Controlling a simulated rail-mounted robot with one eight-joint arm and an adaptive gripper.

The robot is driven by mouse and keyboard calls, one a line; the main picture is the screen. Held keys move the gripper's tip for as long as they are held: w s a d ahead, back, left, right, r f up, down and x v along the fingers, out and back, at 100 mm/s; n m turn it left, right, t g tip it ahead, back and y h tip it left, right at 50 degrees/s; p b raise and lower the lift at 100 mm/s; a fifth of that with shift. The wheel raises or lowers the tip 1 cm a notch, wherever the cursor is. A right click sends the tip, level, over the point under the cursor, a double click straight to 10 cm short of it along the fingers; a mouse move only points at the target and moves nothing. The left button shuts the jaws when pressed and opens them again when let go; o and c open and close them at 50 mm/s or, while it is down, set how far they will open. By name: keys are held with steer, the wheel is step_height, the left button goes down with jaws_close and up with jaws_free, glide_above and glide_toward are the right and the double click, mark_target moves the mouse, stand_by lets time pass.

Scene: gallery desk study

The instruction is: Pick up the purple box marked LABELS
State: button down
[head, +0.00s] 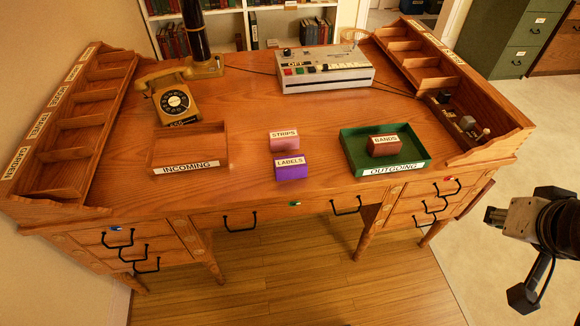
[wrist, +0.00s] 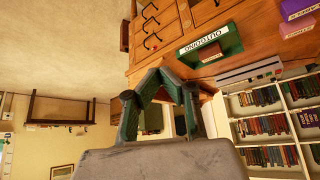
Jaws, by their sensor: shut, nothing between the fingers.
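The purple box marked LABELS (head: 291,173) sits on the desk's middle, near its front edge. It also shows at the upper right of the wrist view (wrist: 293,7), partly cut off. The pink box marked STRIPS (head: 284,145) stands just behind it. My gripper (wrist: 158,72) is shut and empty in the wrist view, its two dark fingers meeting at the tips. In the head view my arm's end is off the desk at the far right, well away from the purple box.
The green OUTGOING tray (head: 353,162) with a brown BANDS box (head: 385,145) is right of the purple box. The wooden INCOMING tray (head: 160,166) is to its left. A phone (head: 176,98) and a grey machine (head: 325,72) stand behind. Raised pigeonholes flank the desk.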

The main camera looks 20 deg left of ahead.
steer(key=c, duration=2.5)
jaws_free()
steer(key=o, duration=1.6)
steer(key=shift+o, duration=0.2)
